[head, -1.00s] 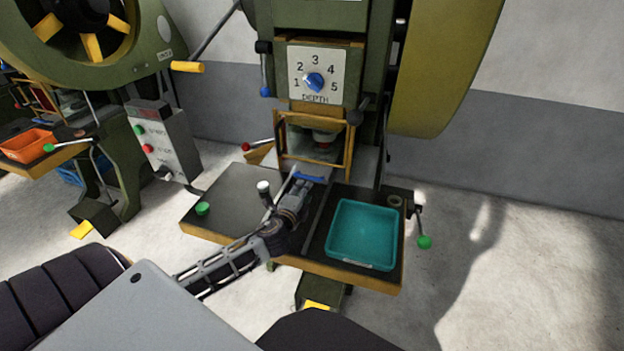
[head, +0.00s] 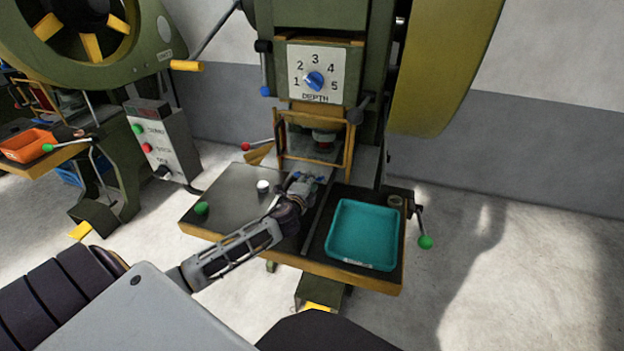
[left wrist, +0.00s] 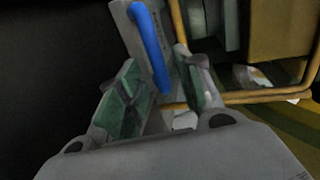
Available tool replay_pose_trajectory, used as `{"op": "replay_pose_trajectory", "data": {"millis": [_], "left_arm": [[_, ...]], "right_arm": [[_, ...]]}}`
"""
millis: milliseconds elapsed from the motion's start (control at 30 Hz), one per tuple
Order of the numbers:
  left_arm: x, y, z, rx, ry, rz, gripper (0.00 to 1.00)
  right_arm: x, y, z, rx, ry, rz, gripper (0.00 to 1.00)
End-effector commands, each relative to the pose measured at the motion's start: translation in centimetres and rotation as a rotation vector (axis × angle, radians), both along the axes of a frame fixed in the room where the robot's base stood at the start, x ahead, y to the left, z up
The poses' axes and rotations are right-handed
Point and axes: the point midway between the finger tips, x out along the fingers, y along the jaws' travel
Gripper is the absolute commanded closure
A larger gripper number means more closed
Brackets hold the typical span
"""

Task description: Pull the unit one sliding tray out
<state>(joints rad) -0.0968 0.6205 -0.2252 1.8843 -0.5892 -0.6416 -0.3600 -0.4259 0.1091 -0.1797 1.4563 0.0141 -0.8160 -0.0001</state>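The sliding tray's blue handle (head: 312,179) shows in the head view at the front of the press, just below the yellow guard frame. My left gripper (head: 306,183) is at this handle and partly covers it. In the left wrist view, the blue handle (left wrist: 151,48) stands out from a grey plate (left wrist: 125,22), which looks like the tray. The fingers of my left gripper (left wrist: 158,60) are apart, one on each side of the handle, with gaps visible. Most of the tray is hidden in the head view. My right gripper is not in view.
A teal bin (head: 363,234) sits on the table right of my left gripper. A white knob (head: 263,186) and a green button (head: 201,208) are to its left. The yellow guard frame (head: 349,150) stands just behind the handle. A green-tipped lever (head: 424,242) is at the right edge.

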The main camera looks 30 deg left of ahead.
Motion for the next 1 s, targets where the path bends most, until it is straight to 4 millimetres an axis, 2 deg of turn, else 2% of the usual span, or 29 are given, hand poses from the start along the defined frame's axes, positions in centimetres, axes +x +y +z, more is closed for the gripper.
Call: {"op": "replay_pose_trajectory", "data": {"millis": [400,867,1000], "left_arm": [[2.5,0.6,-0.5,-0.001,-0.001,0.0,0.65],[2.9,0.7,-0.6,0.0,0.0,0.0,0.65],[2.9,0.7,-0.6,0.0,0.0,0.0,0.83]], "right_arm": [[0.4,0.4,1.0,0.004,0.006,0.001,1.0],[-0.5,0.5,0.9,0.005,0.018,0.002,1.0],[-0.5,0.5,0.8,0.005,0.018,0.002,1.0]]}}
